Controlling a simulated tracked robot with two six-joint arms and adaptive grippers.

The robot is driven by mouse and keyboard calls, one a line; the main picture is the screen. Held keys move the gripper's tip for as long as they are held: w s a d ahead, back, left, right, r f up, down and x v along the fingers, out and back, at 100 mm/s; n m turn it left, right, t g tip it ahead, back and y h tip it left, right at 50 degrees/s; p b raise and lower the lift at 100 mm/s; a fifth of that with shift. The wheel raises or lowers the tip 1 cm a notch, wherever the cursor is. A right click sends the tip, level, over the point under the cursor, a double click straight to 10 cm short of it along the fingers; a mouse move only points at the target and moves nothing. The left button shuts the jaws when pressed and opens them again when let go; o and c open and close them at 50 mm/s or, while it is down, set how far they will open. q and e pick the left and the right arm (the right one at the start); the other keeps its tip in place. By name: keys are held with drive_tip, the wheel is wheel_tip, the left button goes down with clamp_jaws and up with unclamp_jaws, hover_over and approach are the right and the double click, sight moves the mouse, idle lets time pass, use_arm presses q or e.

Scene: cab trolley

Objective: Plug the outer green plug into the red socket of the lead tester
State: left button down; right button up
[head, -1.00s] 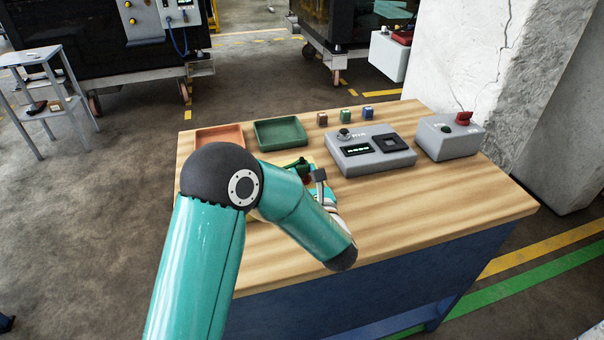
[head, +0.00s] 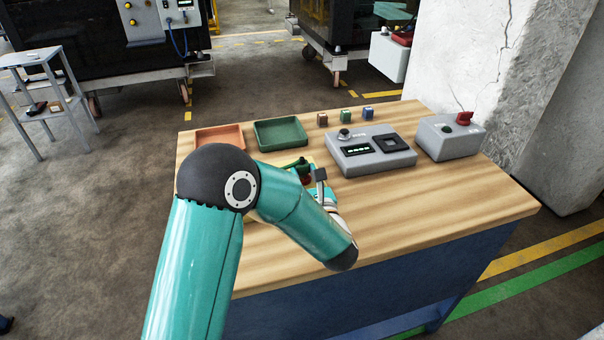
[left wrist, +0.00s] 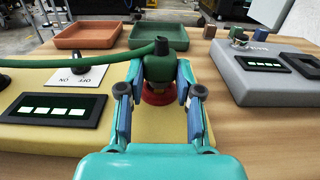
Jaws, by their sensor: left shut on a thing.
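My left gripper (left wrist: 160,105) is shut on the green plug (left wrist: 159,66), which shows between its fingers in the left wrist view. A green cable runs from the top of the plug to the left. The red socket (left wrist: 158,96) shows directly below the plug on the yellow lead tester (left wrist: 60,151). I cannot tell how deep the plug sits in it. The tester has a lit display (left wrist: 54,108) and an ON/OFF switch plate (left wrist: 77,76). In the head view my left arm hides most of the tester, and the left gripper (head: 312,178) shows only partly. My right gripper is not in view.
A terracotta tray (head: 220,136) and a green tray (head: 280,133) lie at the back of the wooden table (head: 440,210). A grey instrument (head: 371,150) and a grey box with a red switch (head: 449,138) stand to the right. Three small cubes (head: 345,115) sit behind. The right front table is clear.

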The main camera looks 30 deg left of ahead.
use_arm(q)
drive_tip(key=shift+b, duration=0.3)
drive_tip(key=shift+f+b, duration=0.55)
drive_tip(key=shift+b, duration=0.05)
idle(0.4)
drive_tip(key=c, duration=0.7)
unclamp_jaws()
drive_tip(key=shift+d, duration=0.1)
drive_tip(key=v, duration=1.2)
